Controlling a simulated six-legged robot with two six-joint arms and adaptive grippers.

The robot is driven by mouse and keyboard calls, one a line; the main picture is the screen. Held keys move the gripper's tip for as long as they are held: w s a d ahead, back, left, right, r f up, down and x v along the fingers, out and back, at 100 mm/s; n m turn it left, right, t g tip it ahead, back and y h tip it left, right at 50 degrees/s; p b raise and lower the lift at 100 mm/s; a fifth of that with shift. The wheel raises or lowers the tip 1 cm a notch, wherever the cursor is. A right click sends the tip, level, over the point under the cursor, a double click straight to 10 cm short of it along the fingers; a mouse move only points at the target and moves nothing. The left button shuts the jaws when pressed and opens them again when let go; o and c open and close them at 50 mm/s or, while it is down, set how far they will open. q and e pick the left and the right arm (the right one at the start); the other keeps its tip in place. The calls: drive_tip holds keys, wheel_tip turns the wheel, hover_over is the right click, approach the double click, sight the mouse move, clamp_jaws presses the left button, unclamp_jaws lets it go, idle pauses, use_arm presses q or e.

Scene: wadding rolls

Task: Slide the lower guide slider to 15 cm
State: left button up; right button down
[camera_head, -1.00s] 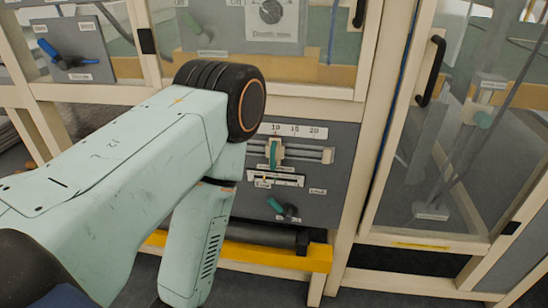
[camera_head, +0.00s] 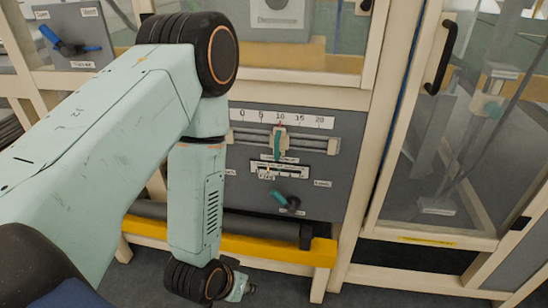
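The guide slider (camera_head: 279,143) is a pale block with a teal handle on a horizontal metal rail (camera_head: 315,145) in the grey panel. Above it is a white scale (camera_head: 300,119) marked 0, 5, 10, 15 and 20. The slider's red mark stands at about 10. My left arm comes in from the left, left of the scale, and bends down. The visible part of my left gripper (camera_head: 243,288) is low near the floor, below the yellow beam and well away from the slider. Its fingers are too small to read. My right gripper is out of view.
Below the rail are a small gauge (camera_head: 279,170) and a teal-handled knob (camera_head: 287,202). A yellow beam (camera_head: 275,248) and a dark roller (camera_head: 255,229) run beneath the panel. A glass door with a black handle (camera_head: 441,59) stands right. A blue lever (camera_head: 68,47) is upper left.

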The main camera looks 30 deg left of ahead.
use_arm(q)
drive_tip(key=w+a+r+t, duration=0.2)
drive_tip(key=w+r+t, duration=0.3)
drive_tip(key=w, duration=0.5)
drive_tip(key=t+y+b, duration=0.1)
drive_tip(key=t+y, duration=0.1)
drive_tip(key=t, duration=0.6)
approach(276, 148)
drive_tip(key=shift+w+a+r+b, duration=0.15)
drive_tip(key=shift+w+b, duration=0.2)
drive_tip(key=shift+w, duration=1.05)
drive_tip(key=shift+w+a+f+b, duration=0.15)
drive_tip(key=shift+w+b, duration=0.2)
drive_tip(key=shift+w, duration=1.05)
drive_tip(key=shift+w+a+r+b, duration=0.15)
drive_tip(key=shift+w+b, duration=0.2)
drive_tip(key=shift+w, duration=1)
clamp_jaws()
